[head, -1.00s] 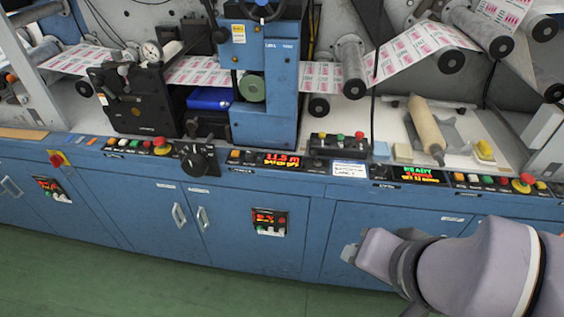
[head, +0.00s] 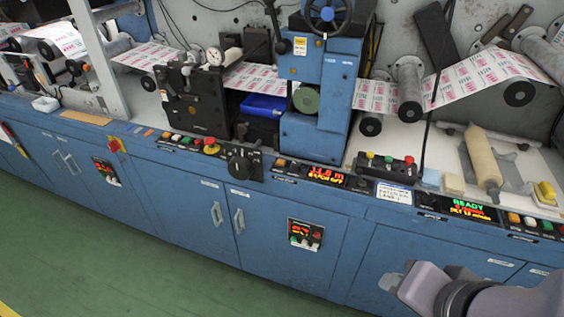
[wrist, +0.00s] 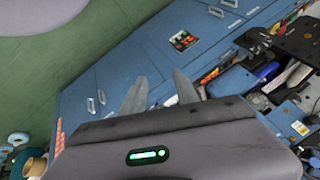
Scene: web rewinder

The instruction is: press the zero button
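No button can be read as "zero"; the labels are too small. A red-lit length display (head: 326,174) sits on the front ledge of the blue machine, with small buttons (head: 282,164) at its left. A small panel with a red display (head: 304,233) and several buttons is set in the cabinet front. My gripper (head: 392,280) is at the lower right in the head view, in front of the cabinet doors and apart from the ledge. In the wrist view my two grey fingers (wrist: 160,82) stand apart with nothing between them.
A green-lit READY display (head: 458,207) is on the ledge at right. A button box (head: 387,164) and a beige roller (head: 483,158) lie on the white top. The green floor (head: 120,260) is clear.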

